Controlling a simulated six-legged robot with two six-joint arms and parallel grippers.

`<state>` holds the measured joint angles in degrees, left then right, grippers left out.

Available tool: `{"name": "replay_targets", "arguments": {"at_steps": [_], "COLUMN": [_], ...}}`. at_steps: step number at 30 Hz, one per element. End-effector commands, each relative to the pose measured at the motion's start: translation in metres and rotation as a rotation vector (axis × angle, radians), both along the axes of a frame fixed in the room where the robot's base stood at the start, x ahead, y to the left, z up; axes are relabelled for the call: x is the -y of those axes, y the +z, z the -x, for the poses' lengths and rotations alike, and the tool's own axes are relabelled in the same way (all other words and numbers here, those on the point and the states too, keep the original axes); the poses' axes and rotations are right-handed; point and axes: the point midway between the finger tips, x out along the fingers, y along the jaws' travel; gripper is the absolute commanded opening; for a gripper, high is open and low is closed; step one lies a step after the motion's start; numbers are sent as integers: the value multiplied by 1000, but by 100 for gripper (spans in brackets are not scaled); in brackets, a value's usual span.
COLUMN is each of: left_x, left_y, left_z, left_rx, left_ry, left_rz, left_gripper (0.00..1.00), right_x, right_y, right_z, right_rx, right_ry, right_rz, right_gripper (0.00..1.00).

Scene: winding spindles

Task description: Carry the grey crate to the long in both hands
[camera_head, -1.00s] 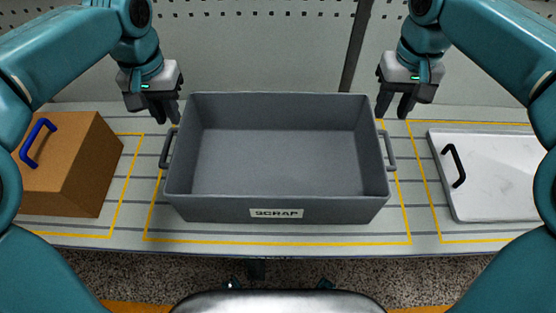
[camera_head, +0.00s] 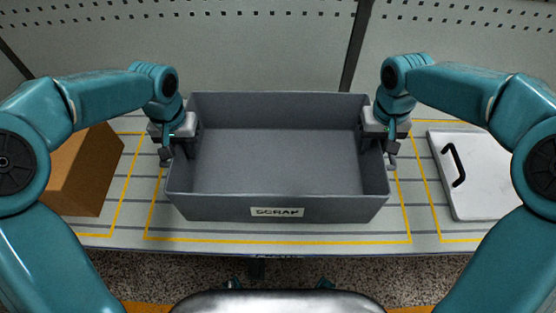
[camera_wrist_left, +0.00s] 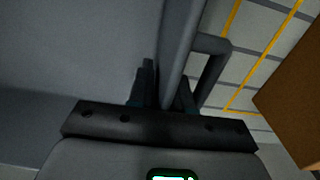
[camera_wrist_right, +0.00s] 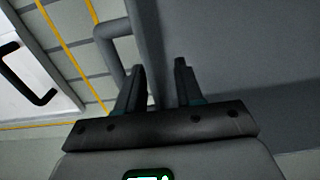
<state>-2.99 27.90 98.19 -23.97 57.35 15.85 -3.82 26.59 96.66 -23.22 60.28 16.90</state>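The grey crate (camera_head: 277,208), empty with a "SCRAP" label on its front, sits level on the bench. My left gripper (camera_head: 179,150) is at the crate's left wall, one finger inside and one outside. The left wrist view shows its fingers (camera_wrist_left: 165,80) standing apart around the rim. My right gripper (camera_head: 380,145) straddles the right wall the same way. Its fingers (camera_wrist_right: 160,75) also stand apart with the wall between them. The crate's side handles show beside the fingers in the left wrist view (camera_wrist_left: 211,70) and right wrist view (camera_wrist_right: 113,50).
A brown box (camera_head: 88,175) stands left of the crate, partly behind my left arm. A white board (camera_head: 480,185) with a black handle lies to the right. Yellow lines mark areas on the bench (camera_head: 420,215). A perforated panel (camera_head: 270,50) rises behind.

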Motion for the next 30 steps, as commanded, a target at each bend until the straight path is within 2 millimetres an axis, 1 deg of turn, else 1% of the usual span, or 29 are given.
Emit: {"name": "replay_targets", "arguments": {"at_steps": [3, 4, 5, 6, 7, 30], "left_x": [0, 0, 0, 0, 0, 0], "left_y": [0, 0, 0, 0, 0, 1], "left_z": [0, 0, 0, 0, 0, 0], "left_rx": [0, 0, 0, 0, 0, 0], "left_ry": [0, 0, 0, 0, 0, 0], "left_rz": [0, 0, 0, 0, 0, 0], "left_gripper": [19, 16, 6, 0, 0, 0], "right_x": [0, 0, 0, 0, 0, 0], "right_y": [0, 0, 0, 0, 0, 1], "right_z": [0, 0, 0, 0, 0, 0], "right_rx": [0, 0, 0, 0, 0, 1], "right_ry": [0, 0, 0, 0, 0, 0], "right_rz": [0, 0, 0, 0, 0, 0], "right_gripper": [36, 33, 23, 10, 0, 0]}}
